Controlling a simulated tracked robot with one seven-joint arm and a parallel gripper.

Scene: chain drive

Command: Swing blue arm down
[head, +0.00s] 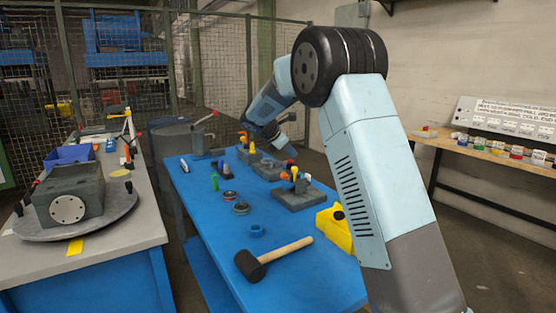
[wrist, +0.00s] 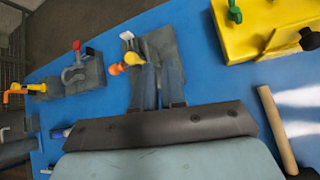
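In the wrist view my gripper (wrist: 157,68) shows as a dark palm bar with two grey fingers reaching up, close together. They overlap a grey fixture (wrist: 136,42) with an orange and yellow knob (wrist: 130,60), so the gap between the fingertips is unclear. In the head view my forearm reaches down over the back of the blue table, and the gripper is hard to make out. No clear blue arm stands out. A small blue-tipped part (wrist: 60,133) lies left of the palm, and a small blue piece (head: 214,165) stands at the table's back left.
The blue table (head: 205,212) holds a mallet (head: 285,250), a blue ring (head: 257,231), dark discs (head: 230,195) and a yellow block (head: 334,230). A grey bench is at left, a wooden shelf at right.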

